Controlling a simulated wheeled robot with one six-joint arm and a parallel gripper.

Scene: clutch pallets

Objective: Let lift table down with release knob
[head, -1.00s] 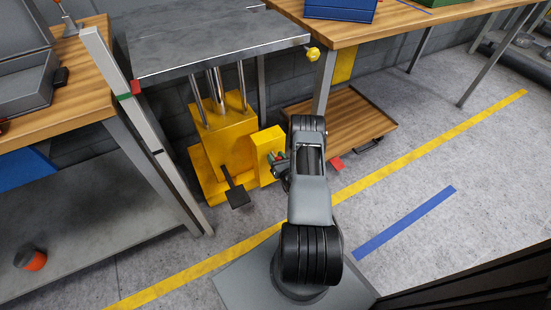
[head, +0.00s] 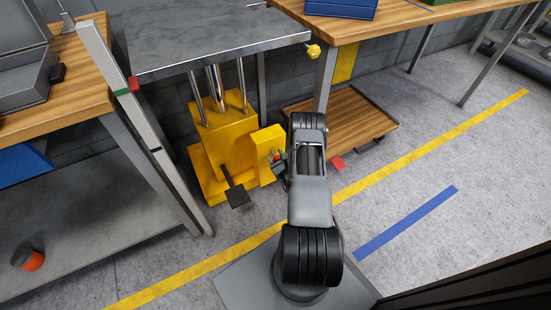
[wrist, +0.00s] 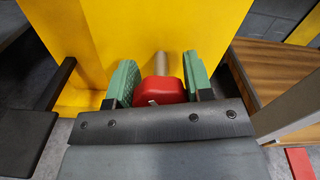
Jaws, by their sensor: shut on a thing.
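The lift table has a dark grey top (head: 215,42) on upright silver rods, above a yellow base (head: 223,150) with a black foot pedal (head: 238,195). The red release knob (wrist: 163,91) sits at the end of a short metal stem on a yellow box (head: 267,152) at the base's right side. My gripper (wrist: 161,84) is shut on the knob, with one green pad on each side of it. In the head view my own arm partly hides the gripper, and only a bit of the red knob shows.
A post with green and red marks (head: 133,84) stands at the top's left edge. A yellow knob (head: 314,51) sticks out at its right corner. A wooden tray (head: 350,122) lies low on the right. Workbenches flank both sides; the floor at right is open.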

